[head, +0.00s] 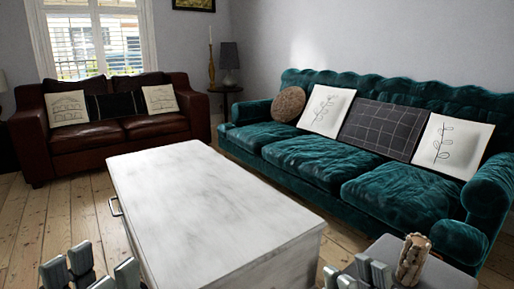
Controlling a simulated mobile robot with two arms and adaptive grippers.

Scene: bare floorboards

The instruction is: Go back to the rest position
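My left gripper (91,271) is at the bottom left of the head view, low in front of the white table's left side. Its grey fingers stand apart with nothing seen between them. My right gripper (355,276) is at the bottom, right of the middle. Its fingers are close together, with no object seen between them. Only the finger ends of both grippers show; the rest is below the picture edge.
A long white table (205,200) with a side handle fills the middle, its top bare. A grey surface (440,276) at the bottom right bears a brown ornament (413,258), close to my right gripper. Beyond are a green sofa (300,155) and a brown sofa (100,140). Floorboards (60,215) are clear at left.

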